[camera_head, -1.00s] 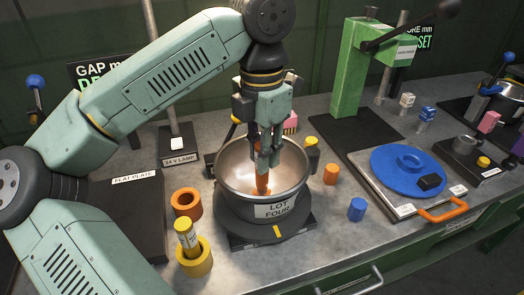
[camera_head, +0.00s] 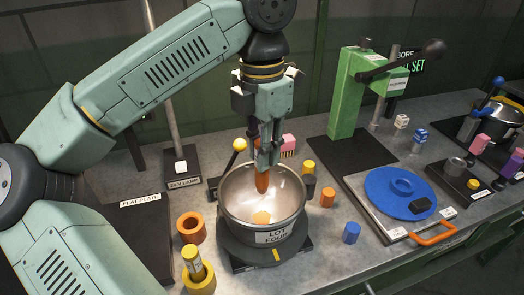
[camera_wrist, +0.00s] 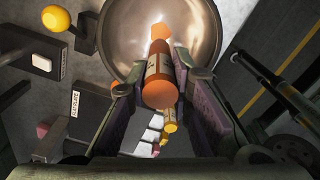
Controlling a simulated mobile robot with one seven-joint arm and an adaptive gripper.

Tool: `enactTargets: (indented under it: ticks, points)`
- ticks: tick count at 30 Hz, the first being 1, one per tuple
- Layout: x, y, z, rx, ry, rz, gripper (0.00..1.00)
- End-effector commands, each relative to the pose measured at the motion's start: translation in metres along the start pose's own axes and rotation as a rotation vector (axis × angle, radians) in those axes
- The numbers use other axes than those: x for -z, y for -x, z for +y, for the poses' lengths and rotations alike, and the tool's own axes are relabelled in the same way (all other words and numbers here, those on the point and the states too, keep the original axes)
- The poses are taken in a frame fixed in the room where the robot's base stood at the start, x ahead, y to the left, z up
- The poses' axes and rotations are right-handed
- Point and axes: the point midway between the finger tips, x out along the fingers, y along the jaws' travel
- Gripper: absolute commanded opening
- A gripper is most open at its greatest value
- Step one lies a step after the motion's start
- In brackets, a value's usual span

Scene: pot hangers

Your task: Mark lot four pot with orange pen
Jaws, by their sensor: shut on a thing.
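The steel pot labelled LOT FOUR (camera_head: 285,205) sits upright on a round dark base, open side up. My gripper (camera_head: 266,158) is above the pot's mouth, pointing down, shut on the orange pen (camera_head: 262,182). The pen is upright, its lower end at about rim height in the head view. The pen's tip is not clearly visible.
An empty orange ring holder (camera_head: 190,229) and a yellow holder (camera_head: 198,281) with a yellow pen stand left of the pot. Orange (camera_head: 328,197) and blue (camera_head: 351,232) cylinders stand to the right. A green press (camera_head: 346,95) and a blue disc (camera_head: 400,192) are farther right.

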Motion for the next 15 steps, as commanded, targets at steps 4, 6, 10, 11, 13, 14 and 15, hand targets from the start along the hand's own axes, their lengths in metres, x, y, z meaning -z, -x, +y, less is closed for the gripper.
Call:
enactTargets:
  ticks: [4, 6, 10, 11, 13, 14, 15]
  points:
    - [0.000, 0.015, 0.000, -0.001, -0.001, 0.000, 0.00]
    - [0.000, 0.021, 0.000, -0.001, -0.001, 0.000, 0.00]
    - [0.000, 0.029, 0.000, -0.001, 0.000, 0.000, 0.00]
    - [0.000, 0.032, 0.000, 0.000, 0.000, -0.001, 0.00]
    - [0.000, 0.037, 0.000, -0.001, 0.000, -0.001, 0.00]
    - [0.000, 0.040, 0.000, -0.002, 0.000, -0.001, 0.00]
    - [0.000, 0.043, 0.000, -0.002, 0.000, -0.001, 0.00]
